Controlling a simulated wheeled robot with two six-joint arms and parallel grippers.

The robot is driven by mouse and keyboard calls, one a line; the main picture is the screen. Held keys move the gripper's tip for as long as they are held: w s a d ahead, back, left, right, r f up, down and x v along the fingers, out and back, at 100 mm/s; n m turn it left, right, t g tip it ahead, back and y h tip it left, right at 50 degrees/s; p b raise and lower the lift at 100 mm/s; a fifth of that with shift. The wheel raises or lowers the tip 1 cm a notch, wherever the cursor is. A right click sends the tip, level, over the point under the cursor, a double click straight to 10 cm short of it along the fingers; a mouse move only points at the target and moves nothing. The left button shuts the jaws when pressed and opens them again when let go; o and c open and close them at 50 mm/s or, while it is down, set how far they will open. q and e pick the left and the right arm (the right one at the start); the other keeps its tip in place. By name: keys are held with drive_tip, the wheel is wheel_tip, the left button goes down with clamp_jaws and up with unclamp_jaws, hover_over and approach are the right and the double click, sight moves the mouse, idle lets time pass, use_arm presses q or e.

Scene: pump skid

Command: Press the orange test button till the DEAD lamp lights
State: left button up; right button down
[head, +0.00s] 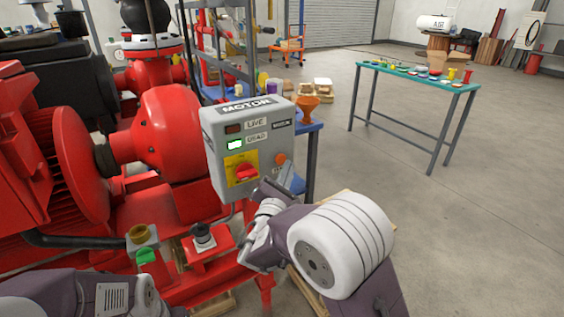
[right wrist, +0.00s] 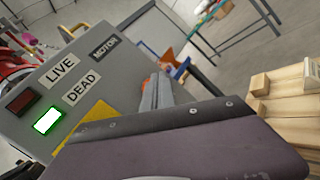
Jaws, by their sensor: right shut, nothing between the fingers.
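The grey motor control box (head: 222,136) stands in the middle of the head view. Its DEAD lamp (head: 235,145) is lit bright green-white, and the LIVE lamp (head: 233,128) above it is dark red. The right wrist view shows the DEAD lamp (right wrist: 47,121) lit too. The orange test button (head: 280,158) is on the box's lower right. My right gripper (head: 284,176) is shut and empty, its tips right at the button; I cannot tell whether they touch it. My left gripper is out of view.
A red switch (head: 246,172) on a yellow plate sits left of the button. The red pump and motor (head: 165,125) fill the left side. A green-topped table (head: 400,72) is further back; the floor at right is clear.

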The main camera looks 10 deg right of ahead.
drive_tip(key=s, duration=0.1)
drive_tip(key=s+d+b, duration=0.1)
drive_tip(key=s, duration=0.2)
drive_tip(key=shift+s+d+b, duration=0.35)
drive_tip(key=shift+d, duration=0.1)
idle(0.4)
